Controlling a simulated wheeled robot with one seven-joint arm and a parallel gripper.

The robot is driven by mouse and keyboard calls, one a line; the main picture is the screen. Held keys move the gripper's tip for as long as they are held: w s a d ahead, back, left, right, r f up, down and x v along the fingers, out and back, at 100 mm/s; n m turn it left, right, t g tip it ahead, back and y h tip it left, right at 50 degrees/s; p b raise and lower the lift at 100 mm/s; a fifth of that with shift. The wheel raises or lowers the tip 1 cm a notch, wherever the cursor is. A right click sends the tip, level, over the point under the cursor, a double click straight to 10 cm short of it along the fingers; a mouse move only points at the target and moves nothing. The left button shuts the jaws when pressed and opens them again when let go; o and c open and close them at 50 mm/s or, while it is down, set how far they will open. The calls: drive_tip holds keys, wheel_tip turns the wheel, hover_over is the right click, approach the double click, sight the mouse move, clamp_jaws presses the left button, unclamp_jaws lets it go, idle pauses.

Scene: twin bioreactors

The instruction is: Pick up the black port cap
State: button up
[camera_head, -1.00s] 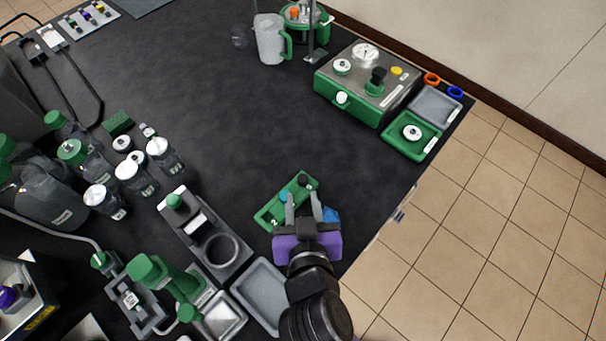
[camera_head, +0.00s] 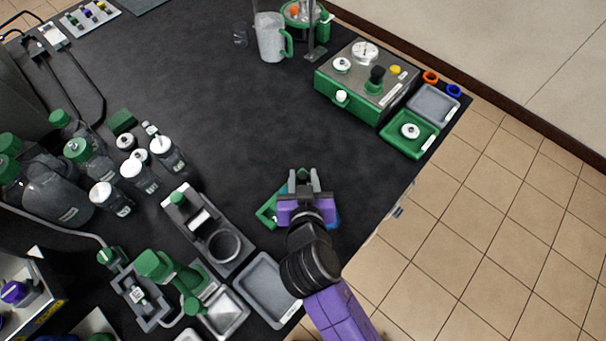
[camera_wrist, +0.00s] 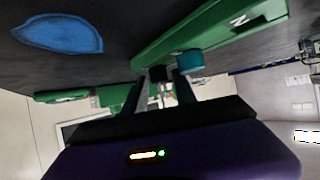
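The green holder (camera_head: 268,214), marked with a 2 in the wrist view (camera_wrist: 222,29), lies on the dark bench, partly hidden by my gripper. The black port cap (camera_wrist: 157,73) shows in the wrist view as a small dark piece at the holder's end, between my fingers. In the head view it is hard to make out among the fingertips. A teal cap (camera_wrist: 190,62) sits on the holder close beside the right finger in the wrist view. My gripper (camera_head: 305,175) is open, its fingers on either side of the black cap with gaps showing.
A blue patch (camera_wrist: 58,34) lies on the bench beside the holder. A grey tray (camera_head: 262,287) and a grey block with a round well (camera_head: 205,228) stand at lower left. A green and steel unit (camera_head: 366,84) stands at upper right. The bench middle is clear.

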clamp_jaws()
